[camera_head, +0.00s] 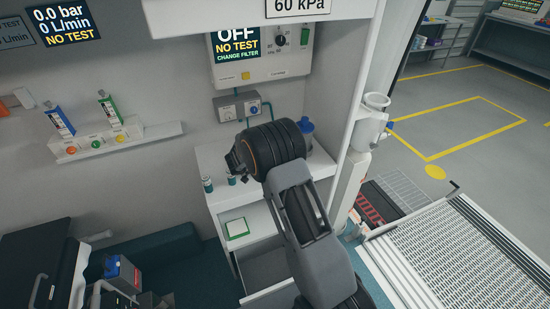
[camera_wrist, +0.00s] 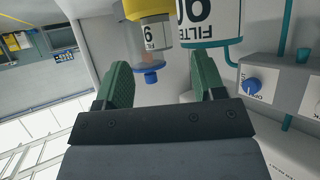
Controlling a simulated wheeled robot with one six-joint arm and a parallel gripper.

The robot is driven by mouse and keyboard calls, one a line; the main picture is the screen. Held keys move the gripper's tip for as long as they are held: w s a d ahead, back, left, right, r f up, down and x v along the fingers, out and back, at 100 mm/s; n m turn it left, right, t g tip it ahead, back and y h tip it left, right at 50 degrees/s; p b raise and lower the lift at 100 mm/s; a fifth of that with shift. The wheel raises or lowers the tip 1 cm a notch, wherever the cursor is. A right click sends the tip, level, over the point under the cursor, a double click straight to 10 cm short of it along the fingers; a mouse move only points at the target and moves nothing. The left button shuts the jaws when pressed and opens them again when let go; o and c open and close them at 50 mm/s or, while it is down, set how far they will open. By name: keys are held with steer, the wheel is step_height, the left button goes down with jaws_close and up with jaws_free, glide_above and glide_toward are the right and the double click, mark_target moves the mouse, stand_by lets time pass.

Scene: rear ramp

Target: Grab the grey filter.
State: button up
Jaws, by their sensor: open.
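My gripper (camera_wrist: 160,90) is open and empty in the wrist view, with its two green-padded fingers apart. Ahead of the gap between them is a clear greyish bowl (camera_wrist: 150,52) with a yellow top, a dark number label and a blue knob at its lower end. Beside it, beyond the right finger, is a white cylinder (camera_wrist: 212,22) with "FILTER" lettering and a teal lower edge. I cannot tell which of these, if either, is the grey filter. In the head view my black wrist hides the fingers and whatever is in front of them.
A wall panel reading "OFF, NO TEST, CHANGE FILTER" (camera_head: 236,42) hangs above a small valve box (camera_head: 238,107) with teal hoses. Below is a white counter (camera_head: 212,162) with small vials (camera_head: 207,184) and a blue-lidded jar (camera_head: 306,128). An open drawer (camera_head: 262,268) lies beneath. The ramp (camera_head: 470,250) is at right.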

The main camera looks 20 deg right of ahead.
steer(key=shift+p+x, duration=0.7)
steer(key=shift+x, duration=2.35)
steer(key=shift+s, duration=0.1)
steer(key=c, duration=1)
steer(key=shift+r, duration=0.15)
